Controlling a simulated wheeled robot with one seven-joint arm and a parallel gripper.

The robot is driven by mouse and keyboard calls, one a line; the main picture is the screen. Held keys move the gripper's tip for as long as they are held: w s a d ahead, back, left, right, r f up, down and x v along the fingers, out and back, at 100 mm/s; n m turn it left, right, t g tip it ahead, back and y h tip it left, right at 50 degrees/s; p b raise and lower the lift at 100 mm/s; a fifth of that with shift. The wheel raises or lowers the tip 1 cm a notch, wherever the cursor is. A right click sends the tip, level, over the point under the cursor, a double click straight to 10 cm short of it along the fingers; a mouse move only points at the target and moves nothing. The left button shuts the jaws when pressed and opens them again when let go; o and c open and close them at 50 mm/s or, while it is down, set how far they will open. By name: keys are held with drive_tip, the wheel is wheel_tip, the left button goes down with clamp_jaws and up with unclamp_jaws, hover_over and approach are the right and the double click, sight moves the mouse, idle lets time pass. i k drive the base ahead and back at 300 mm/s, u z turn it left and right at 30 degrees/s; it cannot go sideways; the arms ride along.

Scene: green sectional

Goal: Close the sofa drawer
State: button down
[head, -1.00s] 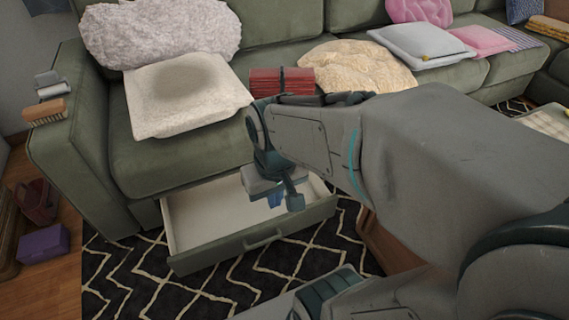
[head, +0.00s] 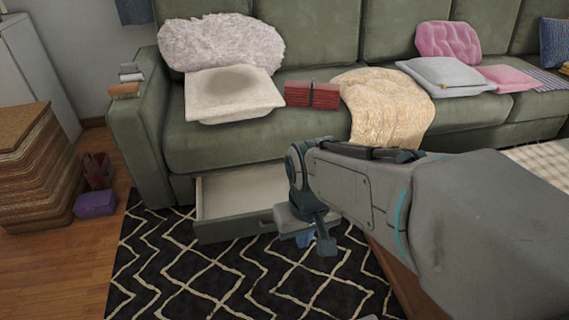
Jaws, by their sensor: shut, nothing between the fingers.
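The sofa drawer (head: 228,231) is pulled out from under the left end of the green sofa (head: 230,147). It is green outside with a pale interior that looks empty, and a handle sits on its front panel. My gripper (head: 316,246) is shut and empty, pointing down over or in front of the drawer's right front corner. My arm hides the drawer's right end. I cannot tell whether the gripper touches the drawer.
A black rug with white zigzags (head: 190,275) covers the floor before the drawer. Cushions, a red bundle (head: 312,95) and a cream throw (head: 385,100) lie on the seat.

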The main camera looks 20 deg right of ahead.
sight(238, 204)
drive_tip(key=u, duration=0.55)
drive_tip(key=i, duration=1.5)
drive_tip(key=z, duration=0.8)
